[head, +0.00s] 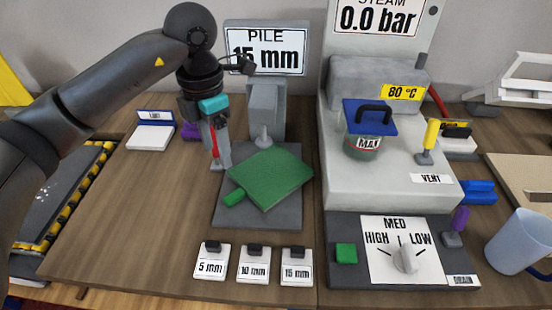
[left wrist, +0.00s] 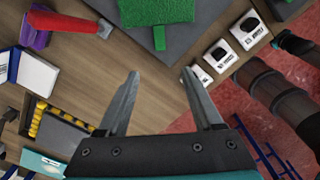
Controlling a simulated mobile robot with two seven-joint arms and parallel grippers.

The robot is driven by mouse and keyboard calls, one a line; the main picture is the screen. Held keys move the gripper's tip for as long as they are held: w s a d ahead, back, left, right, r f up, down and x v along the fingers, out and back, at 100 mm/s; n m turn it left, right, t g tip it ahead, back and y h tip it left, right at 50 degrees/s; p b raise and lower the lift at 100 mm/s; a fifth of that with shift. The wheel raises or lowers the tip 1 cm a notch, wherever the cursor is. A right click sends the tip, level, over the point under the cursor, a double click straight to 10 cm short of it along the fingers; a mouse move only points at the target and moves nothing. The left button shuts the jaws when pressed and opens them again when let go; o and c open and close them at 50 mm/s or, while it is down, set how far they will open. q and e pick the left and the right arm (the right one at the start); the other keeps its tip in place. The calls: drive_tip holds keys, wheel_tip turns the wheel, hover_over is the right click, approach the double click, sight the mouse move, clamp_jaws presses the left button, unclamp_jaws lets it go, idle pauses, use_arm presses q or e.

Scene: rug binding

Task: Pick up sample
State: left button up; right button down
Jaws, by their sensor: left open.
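The sample is a green square pad (head: 268,178) with a small green tab (head: 234,198) at its front left corner. It lies turned at an angle on the grey plate (head: 285,216) of the pile gauge. My left gripper (head: 219,160) is open and points down, left of the pad and apart from it. In the left wrist view the open fingers (left wrist: 162,75) have nothing between them. The pad (left wrist: 156,10) and its tab (left wrist: 160,38) show at the top there, beyond the fingertips. My right gripper does not show clearly.
A red-handled tool (left wrist: 65,22) and a purple piece (left wrist: 38,32) are close to the left gripper. Three pile tags (head: 253,265) line the front. The steam unit (head: 335,180) stands right of the gauge.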

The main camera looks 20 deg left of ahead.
use_arm(q)
hover_over(225, 201)
wheel_tip(225, 201, down, 6)
wheel_tip(225, 201, down, 3)
drive_tip(key=shift+w+d+r+b, duration=0.1)
drive_tip(key=shift+d+b, duration=0.05)
drive_tip(key=shift+b, duration=0.4)
drive_tip(key=shift+f, duration=0.75)
wheel_tip(225, 201, down, 5)
drive_tip(key=shift+r+b, duration=0.1)
drive_tip(key=shift+b, duration=0.25)
clamp_jaws()
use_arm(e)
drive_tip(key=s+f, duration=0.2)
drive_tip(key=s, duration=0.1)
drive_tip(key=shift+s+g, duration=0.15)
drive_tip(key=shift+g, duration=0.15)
